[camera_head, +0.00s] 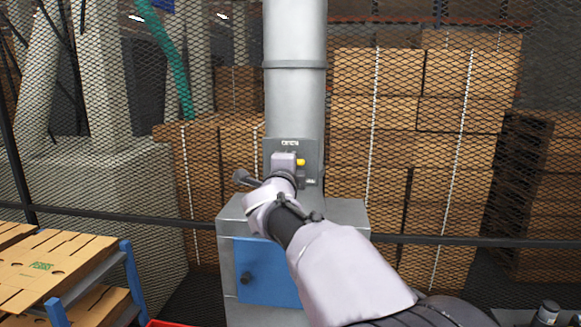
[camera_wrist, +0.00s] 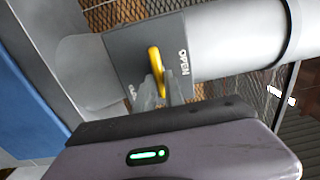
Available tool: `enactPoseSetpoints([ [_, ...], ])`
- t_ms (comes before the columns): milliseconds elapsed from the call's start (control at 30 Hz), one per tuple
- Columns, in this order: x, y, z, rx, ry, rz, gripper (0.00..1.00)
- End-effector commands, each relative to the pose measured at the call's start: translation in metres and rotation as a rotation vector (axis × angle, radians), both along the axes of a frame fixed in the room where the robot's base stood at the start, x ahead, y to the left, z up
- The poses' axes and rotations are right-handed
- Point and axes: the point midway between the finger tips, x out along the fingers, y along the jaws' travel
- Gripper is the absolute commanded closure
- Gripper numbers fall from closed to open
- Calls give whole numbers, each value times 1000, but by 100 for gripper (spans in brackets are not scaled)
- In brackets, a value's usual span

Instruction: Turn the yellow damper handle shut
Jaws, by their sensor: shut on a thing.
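The yellow damper handle (camera_wrist: 156,60) is mounted on a grey plate (camera_wrist: 120,45) on the metal duct. In the wrist view, one end of the handle lies between the fingers of my gripper (camera_wrist: 162,90), which is shut on it. The word OPEN is printed on the plate to the right of the handle. A second label at the plate's lower left is partly hidden by my gripper.
The round duct (camera_head: 295,100) rises from a grey metal box with a blue door (camera_head: 265,285). Mesh fencing and stacked cartons (camera_head: 375,150) stand behind. A blue rack with flat cardboard (camera_head: 55,262) is at the lower left. A red edge (camera_head: 170,324) shows at the bottom.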

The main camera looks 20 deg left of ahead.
Motion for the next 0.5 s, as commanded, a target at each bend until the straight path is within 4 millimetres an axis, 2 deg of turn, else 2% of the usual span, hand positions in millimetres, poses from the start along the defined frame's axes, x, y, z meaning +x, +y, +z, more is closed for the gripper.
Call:
enactPoseSetpoints([
  [267,0,0,1,2,-1,0,100],
  [300,0,0,1,2,-1,0,81],
  [367,0,0,1,2,-1,0,69],
  [400,0,0,1,2,-1,0,65],
  [500,0,0,0,1,-1,0,65],
])
